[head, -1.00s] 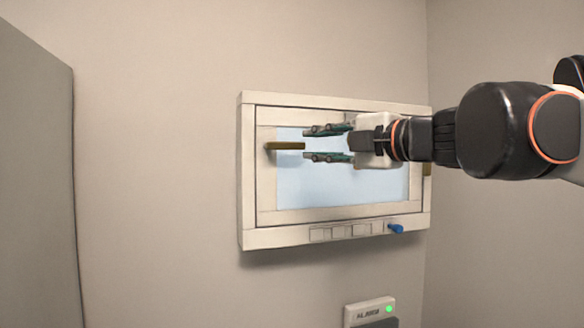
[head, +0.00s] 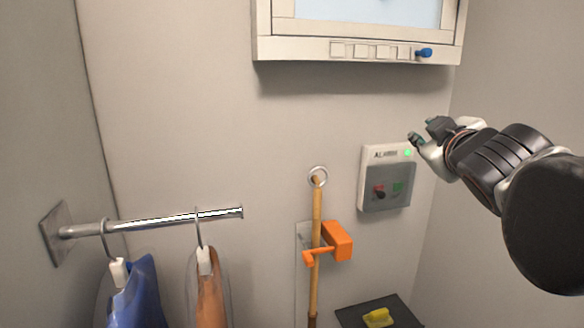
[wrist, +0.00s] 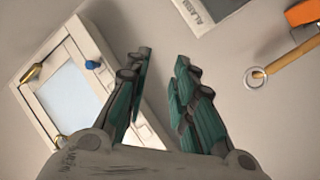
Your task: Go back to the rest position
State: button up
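My gripper (head: 422,131) is at the right of the head view, at the end of my arm, in front of the wall beside the alarm box. In the wrist view its two teal-padded fingers (wrist: 157,95) stand apart with nothing between them. The wall window with a pale pane and light frame (head: 300,48) shows only its lower part at the top of the head view. It also shows tilted at the left of the wrist view (wrist: 45,115), with a blue knob (wrist: 92,64) and a brass handle (wrist: 33,73).
An alarm box (head: 386,200) with a green light hangs on the wall near my gripper. A metal rail (head: 160,222) holds a blue garment (head: 138,298) and a brown one (head: 209,298). A wooden pole (head: 316,220) hangs in an orange holder (head: 338,241). A yellow item (head: 378,318) lies on a dark surface below.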

jog(key=s+a+f+m+g+y+b, duration=0.1)
jog(key=s+f+b, duration=0.4)
jog(key=f, duration=1.1)
jog(key=s+a+f+m+g+b, duration=0.2)
jog(key=s+f+g+b, duration=0.3)
jog(key=f, duration=1)
jog(key=s+a+f+m+g+y+b, duration=0.1)
jog(key=s+f+b, duration=0.4)
jog(key=f, duration=1.1)
jog(key=s+a+m+g, duration=0.1)
jog(key=s+m+g, duration=0.1)
jog(key=s, duration=0.1)
jog(key=shift+s+f+m+y, duration=0.25)
jog(key=shift+f+m+y, duration=0.05)
jog(key=shift+f, duration=0.05)
jog(key=shift+o, duration=0.6)
jog(key=shift+a, duration=0.1)
